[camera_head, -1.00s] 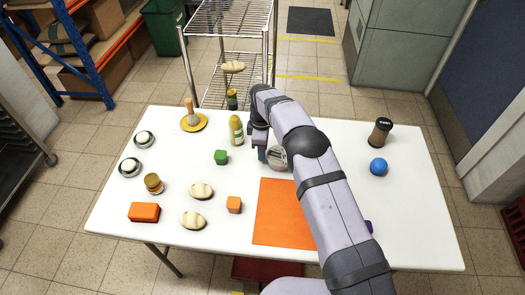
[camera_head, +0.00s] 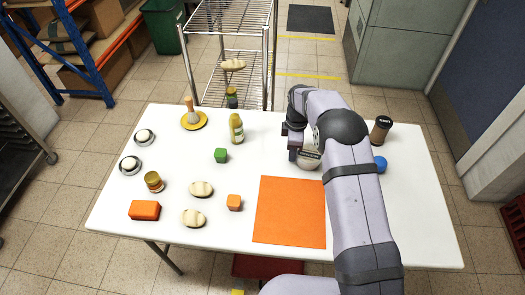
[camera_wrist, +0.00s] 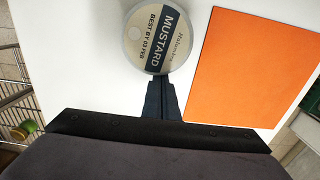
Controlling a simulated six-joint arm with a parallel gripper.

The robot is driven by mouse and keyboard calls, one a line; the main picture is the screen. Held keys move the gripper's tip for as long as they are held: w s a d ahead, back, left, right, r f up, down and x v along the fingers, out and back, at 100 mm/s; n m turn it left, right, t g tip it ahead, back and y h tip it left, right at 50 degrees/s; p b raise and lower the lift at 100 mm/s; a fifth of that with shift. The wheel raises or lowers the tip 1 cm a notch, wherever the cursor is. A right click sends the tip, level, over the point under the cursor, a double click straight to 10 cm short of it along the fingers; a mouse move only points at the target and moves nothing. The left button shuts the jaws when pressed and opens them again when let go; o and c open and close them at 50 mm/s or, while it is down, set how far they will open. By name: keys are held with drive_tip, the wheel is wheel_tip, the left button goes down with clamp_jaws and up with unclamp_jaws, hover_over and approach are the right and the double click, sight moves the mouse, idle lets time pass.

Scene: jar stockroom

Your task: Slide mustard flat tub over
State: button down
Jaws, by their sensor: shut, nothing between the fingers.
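The mustard flat tub (camera_head: 309,162) is a low round tub on the white table, beyond the orange mat, partly hidden by my arm. In the head view my gripper (camera_head: 293,154) is low at the tub's left side. The orange mat (camera_head: 290,212) lies nearer the front, clear of the tub.
A blue ball (camera_head: 380,165) and dark-lidded jar (camera_head: 381,130) are to the right, the ball partly behind my arm.

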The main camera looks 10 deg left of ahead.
sight(309, 156)
drive_tip(key=d, duration=1)
drive_tip(key=shift+a, duration=0.45)
drive_tip(key=a, duration=0.3)
drive_tip(key=shift+a, duration=0.2)
wheel_tip(309, 156, up, 10)
drive_tip(key=b, duration=0.2)
drive_tip(key=shift+d, duration=0.2)
